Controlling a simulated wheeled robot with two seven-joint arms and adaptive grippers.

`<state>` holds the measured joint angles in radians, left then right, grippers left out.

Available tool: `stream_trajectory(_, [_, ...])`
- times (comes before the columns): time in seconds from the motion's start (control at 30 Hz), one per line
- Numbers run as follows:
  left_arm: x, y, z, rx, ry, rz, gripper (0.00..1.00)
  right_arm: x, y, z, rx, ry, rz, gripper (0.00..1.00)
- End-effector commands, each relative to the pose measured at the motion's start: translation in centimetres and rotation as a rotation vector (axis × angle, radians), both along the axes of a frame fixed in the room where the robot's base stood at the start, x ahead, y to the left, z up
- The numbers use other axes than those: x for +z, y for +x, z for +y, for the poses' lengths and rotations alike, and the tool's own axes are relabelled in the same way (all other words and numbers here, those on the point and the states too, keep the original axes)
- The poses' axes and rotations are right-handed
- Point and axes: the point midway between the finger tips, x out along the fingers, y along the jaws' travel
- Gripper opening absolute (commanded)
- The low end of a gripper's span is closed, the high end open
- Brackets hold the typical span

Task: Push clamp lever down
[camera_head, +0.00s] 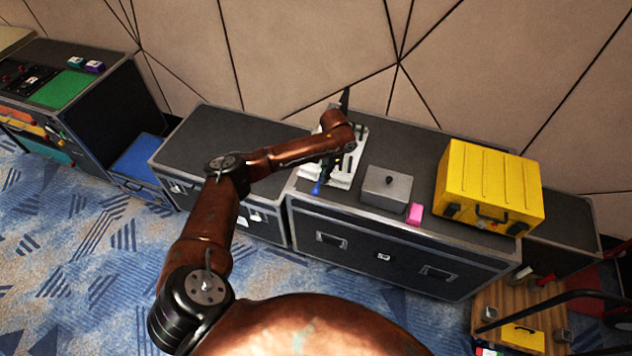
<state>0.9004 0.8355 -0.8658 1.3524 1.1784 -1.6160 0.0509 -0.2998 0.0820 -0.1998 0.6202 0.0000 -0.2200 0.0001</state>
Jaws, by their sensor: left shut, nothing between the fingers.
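A light metal clamp fixture (352,168) sits on the top of a black flight case, near its left end. A lever with a blue grip (316,187) sticks out at the fixture's front edge, pointing toward me; my arm hides part of the fixture, so I cannot tell the lever's exact angle. My left gripper (345,94) is dark and narrow, shut and empty, at the back of the fixture. It points toward the wall, apart from the blue grip. My right gripper is not in view.
A grey box (386,188) with a knob, a pink block (414,214) and a yellow case (489,187) stand right of the fixture. Another black case (222,143) is on the left. The panelled wall (290,50) is close behind. A wooden crate (515,305) stands lower right.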

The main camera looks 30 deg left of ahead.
Motion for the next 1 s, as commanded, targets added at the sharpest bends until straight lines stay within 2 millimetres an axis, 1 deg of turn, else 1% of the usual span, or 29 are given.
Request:
stream_trajectory(0.13, [0.5,0.1,0.0,0.000,-0.001,-0.001,0.00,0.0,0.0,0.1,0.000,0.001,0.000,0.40])
stream_trajectory(0.23, [1.8,0.2,-0.1,0.000,-0.001,-0.003,0.00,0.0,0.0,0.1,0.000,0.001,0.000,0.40])
stream_trajectory(0.37, [4.3,0.5,-0.2,0.001,0.000,-0.005,0.00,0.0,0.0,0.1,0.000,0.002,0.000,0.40])
stream_trajectory(0.5, [7.3,0.7,-0.4,0.000,-0.001,-0.004,0.00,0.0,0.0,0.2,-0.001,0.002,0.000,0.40])
stream_trajectory(0.7, [10.5,0.9,-0.5,0.000,-0.002,-0.003,0.00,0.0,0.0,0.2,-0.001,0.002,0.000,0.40])
stream_trajectory(0.83, [11.6,1.0,-0.5,0.000,-0.001,-0.001,0.00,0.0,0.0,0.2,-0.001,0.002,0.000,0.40])
stream_trajectory(1.0, [12.0,1.0,-0.6,0.000,-0.001,-0.001,0.00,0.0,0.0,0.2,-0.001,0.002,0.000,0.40])
